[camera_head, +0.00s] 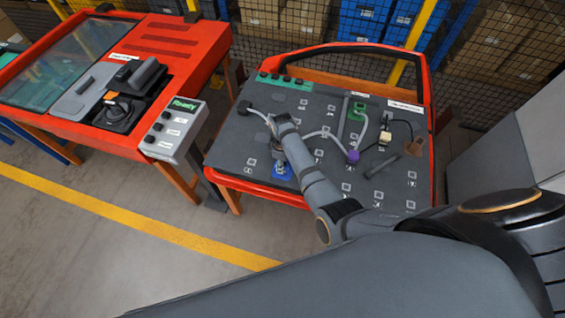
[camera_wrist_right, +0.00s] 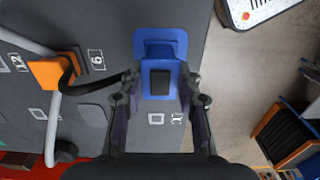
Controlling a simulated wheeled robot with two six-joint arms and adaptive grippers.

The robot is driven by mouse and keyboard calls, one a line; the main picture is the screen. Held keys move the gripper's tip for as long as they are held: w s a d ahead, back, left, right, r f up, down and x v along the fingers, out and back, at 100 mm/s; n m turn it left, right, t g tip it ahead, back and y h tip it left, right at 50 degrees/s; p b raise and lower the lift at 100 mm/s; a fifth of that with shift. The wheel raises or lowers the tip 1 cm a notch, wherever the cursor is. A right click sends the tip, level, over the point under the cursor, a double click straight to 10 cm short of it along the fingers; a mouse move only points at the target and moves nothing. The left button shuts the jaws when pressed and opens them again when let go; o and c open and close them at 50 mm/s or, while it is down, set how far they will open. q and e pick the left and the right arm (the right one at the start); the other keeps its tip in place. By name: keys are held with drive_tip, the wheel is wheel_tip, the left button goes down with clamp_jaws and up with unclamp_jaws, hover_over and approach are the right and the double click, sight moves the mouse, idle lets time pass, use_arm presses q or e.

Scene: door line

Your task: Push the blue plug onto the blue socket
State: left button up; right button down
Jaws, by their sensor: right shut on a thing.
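My right arm reaches across the grey door panel (camera_head: 235,150) in the head view. Its gripper (camera_wrist_right: 160,100) is shut on the blue plug (camera_wrist_right: 160,60), a blue block with a black square on it, between the two fingers. In the head view, blue (camera_head: 281,173) shows just under the gripper, low on the panel's left part. The blue plug and the blue socket cannot be told apart clearly, so I cannot tell whether they touch or are seated. My left gripper is not in view.
An orange connector (camera_wrist_right: 55,70) with a grey cable and a black cable lies left of the fingers. A purple connector (camera_head: 353,157) and a green one (camera_head: 356,110) are farther right on the panel. A red bench (camera_head: 115,35) stands left.

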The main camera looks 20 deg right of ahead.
drive_tip(key=shift+f, duration=0.1)
idle(0.4)
drive_tip(key=c, duration=0.8)
unclamp_jaws()
drive_tip(key=shift+c, duration=0.2)
wheel_tip(320, 180, up, 8)
drive_tip(key=shift+f, duration=0.25)
